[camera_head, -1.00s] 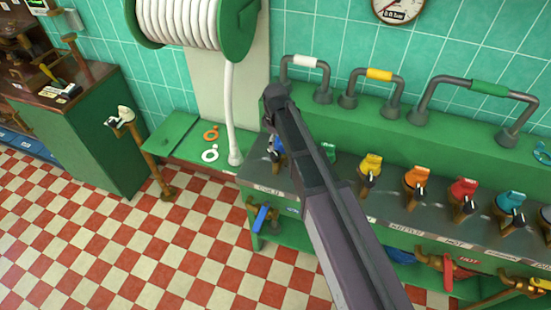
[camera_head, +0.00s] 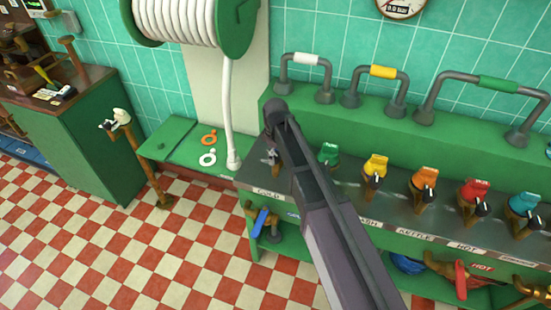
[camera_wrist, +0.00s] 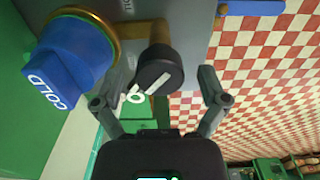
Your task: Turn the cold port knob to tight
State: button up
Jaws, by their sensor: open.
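In the wrist view, the cold port knob (camera_wrist: 161,68) is a round black knob with a white pointer mark aimed toward the lower left. It sits on a brass stem beside the blue cap marked COLD (camera_wrist: 72,62). My gripper (camera_wrist: 164,80) is open, with one finger on each side of the knob and visible gaps between. Whether the fingertips reach the knob's depth is unclear. In the head view my arm hides the knob and most of the gripper, above the COLD label (camera_head: 268,191).
To the right on the bench stand other ports with green (camera_head: 329,154), yellow (camera_head: 376,165), orange (camera_head: 424,175) and red (camera_head: 474,189) caps. Grey pipe handles (camera_head: 305,66) rise behind. A white hose (camera_head: 229,115) hangs at left. A blue-handled tap (camera_head: 261,221) is below.

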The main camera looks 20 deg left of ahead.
jog(key=shift+f, duration=0.15)
jog(key=c, duration=1.2)
jog(key=shift+o, duration=0.3)
jog(key=shift+m, duration=0.5)
jog(key=m, duration=0.9)
